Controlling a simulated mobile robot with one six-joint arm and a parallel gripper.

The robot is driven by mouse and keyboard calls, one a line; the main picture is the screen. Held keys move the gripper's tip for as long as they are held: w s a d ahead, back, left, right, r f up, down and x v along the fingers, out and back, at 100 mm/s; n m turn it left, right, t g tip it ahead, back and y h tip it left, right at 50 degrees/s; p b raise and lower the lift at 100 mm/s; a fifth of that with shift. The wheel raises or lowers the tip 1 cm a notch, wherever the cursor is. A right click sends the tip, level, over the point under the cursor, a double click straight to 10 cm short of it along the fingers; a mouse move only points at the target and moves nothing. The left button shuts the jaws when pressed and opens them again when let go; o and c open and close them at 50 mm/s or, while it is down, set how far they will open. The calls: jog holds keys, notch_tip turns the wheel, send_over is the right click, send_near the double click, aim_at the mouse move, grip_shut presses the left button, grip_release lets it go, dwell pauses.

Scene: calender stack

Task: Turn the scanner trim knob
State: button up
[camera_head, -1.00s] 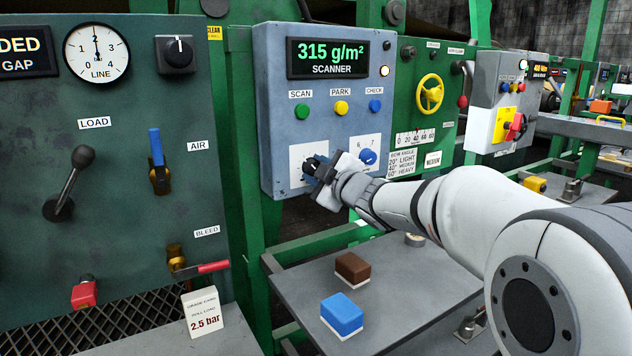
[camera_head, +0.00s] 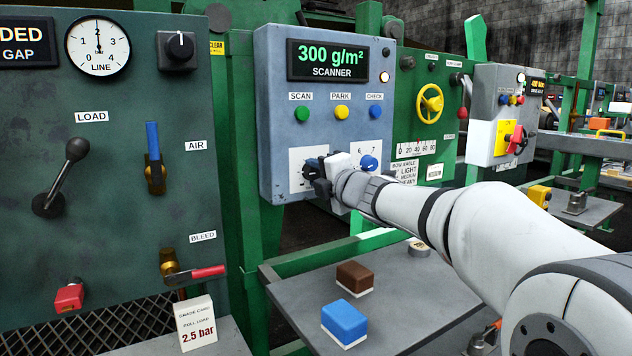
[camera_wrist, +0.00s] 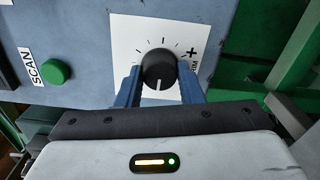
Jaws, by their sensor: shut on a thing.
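The scanner trim knob (camera_wrist: 159,70) is black with a white pointer line and sits on a white dial plate (camera_wrist: 123,35) with tick marks and a plus sign. In the wrist view my gripper (camera_wrist: 160,85) has its two blue fingers on either side of the knob, shut on it. In the head view my gripper (camera_head: 317,174) is at the lower left of the blue-grey scanner box (camera_head: 325,85) and hides most of the knob. The scanner display (camera_head: 327,59) reads 300 g/m².
Green SCAN (camera_head: 302,114), yellow PARK (camera_head: 342,112) and blue CHECK (camera_head: 375,112) buttons sit above. A blue knob (camera_head: 369,163) is close to the right of my gripper. A blue block (camera_head: 344,318) and a brown block (camera_head: 354,276) lie on the grey table (camera_head: 300,292) below.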

jog(key=shift+f+n, duration=0.2)
jog(key=shift+n, duration=0.3)
jog(key=o, duration=1)
jog(key=shift+r, duration=0.1)
jog(key=shift+c, duration=0.2)
jog(key=shift+s, duration=0.1)
jog(key=p+v, duration=0.1)
jog(key=v, duration=0.6)
jog(key=shift+s+d, duration=0.2)
jog(key=shift+s, duration=0.1)
